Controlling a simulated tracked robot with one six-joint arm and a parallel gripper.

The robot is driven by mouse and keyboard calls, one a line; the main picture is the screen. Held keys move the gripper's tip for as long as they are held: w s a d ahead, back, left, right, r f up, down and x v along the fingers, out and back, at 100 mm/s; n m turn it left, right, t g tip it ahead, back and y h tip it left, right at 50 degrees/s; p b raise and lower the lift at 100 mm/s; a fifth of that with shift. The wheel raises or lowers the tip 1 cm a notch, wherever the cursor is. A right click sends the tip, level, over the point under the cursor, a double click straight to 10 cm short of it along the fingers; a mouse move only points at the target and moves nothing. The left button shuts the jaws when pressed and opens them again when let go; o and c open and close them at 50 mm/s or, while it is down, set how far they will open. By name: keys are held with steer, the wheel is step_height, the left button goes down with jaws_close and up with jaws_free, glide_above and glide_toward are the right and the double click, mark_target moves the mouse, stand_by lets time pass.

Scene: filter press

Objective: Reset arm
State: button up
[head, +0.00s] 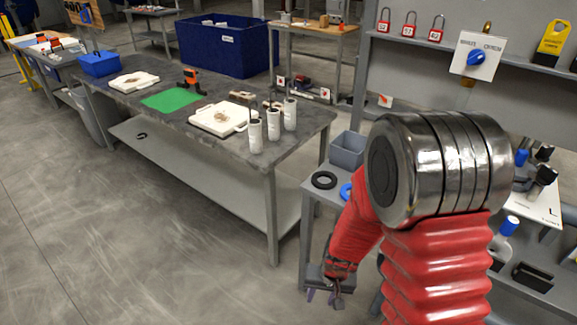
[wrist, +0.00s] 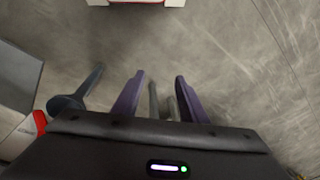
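My gripper (head: 321,297) hangs low at the end of my red arm, in front of the grey shelf unit at the right of the head view. Its two purple fingers point down. In the wrist view my gripper (wrist: 160,78) shows both fingers apart with a gap between them. Nothing is held. Narrow grey shapes show in and beside the gap, and I cannot tell what they are. Below the fingers is bare grey floor.
A grey workbench (head: 190,98) holds white plates, a green mat (head: 171,99) and white cylinders (head: 274,124). The left floor is clear.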

steer(key=s+d+r+t, duration=0.1)
steer(key=s+r, duration=0.3)
steer(key=r, duration=0.7)
steer(key=s+d+r+n+t, duration=0.1)
steer(key=s+d+r+t, duration=0.1)
steer(key=r, duration=1)
steer(key=s+d+r+t+h, duration=0.1)
steer(key=s+d+r, duration=0.2)
steer(key=s+r, duration=0.3)
step_height(320, 180, up, 5)
steer(key=shift+s+d+r, duration=0.2)
steer(key=shift+s, duration=0.15)
steer(key=shift+c, duration=0.4)
steer(key=shift+c, duration=0.6)
